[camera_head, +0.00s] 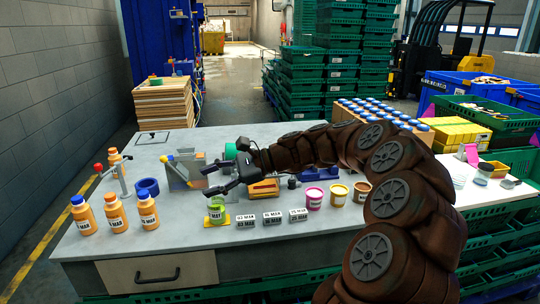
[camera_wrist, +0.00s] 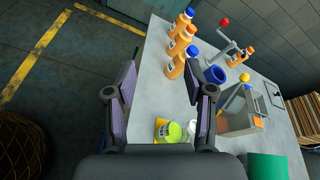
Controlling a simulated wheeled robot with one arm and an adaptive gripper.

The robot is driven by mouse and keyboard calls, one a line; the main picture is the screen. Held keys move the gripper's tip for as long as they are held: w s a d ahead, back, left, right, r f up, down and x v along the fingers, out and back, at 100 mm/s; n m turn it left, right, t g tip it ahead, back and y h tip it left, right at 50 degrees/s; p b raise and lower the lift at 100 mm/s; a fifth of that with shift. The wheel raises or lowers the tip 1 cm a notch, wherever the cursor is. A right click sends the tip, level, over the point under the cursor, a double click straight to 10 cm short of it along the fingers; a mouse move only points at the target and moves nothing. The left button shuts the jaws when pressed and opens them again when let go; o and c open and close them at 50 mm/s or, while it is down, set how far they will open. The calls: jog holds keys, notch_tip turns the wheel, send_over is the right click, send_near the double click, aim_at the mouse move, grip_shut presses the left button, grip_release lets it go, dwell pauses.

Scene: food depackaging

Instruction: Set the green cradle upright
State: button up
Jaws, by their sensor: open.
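What looks like the green cradle (camera_head: 231,151) is a dark green rounded piece at the back of the table, partly hidden behind my gripper and wrist. A flat green surface, probably the same piece, shows at the bottom right of the wrist view (camera_wrist: 267,167). I cannot tell whether it is tilted or upright. My gripper (camera_head: 207,180) is open and empty above the table, its fingers pointing left.
A lime jar (camera_head: 217,211) stands below my gripper. A grey bin (camera_head: 184,172), blue ring (camera_head: 148,187), lever press (camera_head: 118,170) and several orange bottles (camera_head: 116,213) stand left. Label blocks (camera_head: 272,218) and tubs (camera_head: 338,195) line the front.

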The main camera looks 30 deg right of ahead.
jog(key=w+d+f+m+t+h, duration=0.2)
jog(key=d+m+t, duration=0.3)
jog(key=d, duration=0.9)
jog(key=w+d+f+m+t+h, duration=0.15)
jog(key=d+m+t, duration=0.35)
jog(key=d, duration=0.9)
jog(key=shift+m+g, duration=0.6)
jog(key=shift+m, duration=0.1)
jog(key=shift+p+x, duration=0.55)
jog(key=shift+x, duration=3.7)
jog(key=shift+w+d, duration=0.1)
jog(key=shift+d, duration=0.05)
grip_shut()
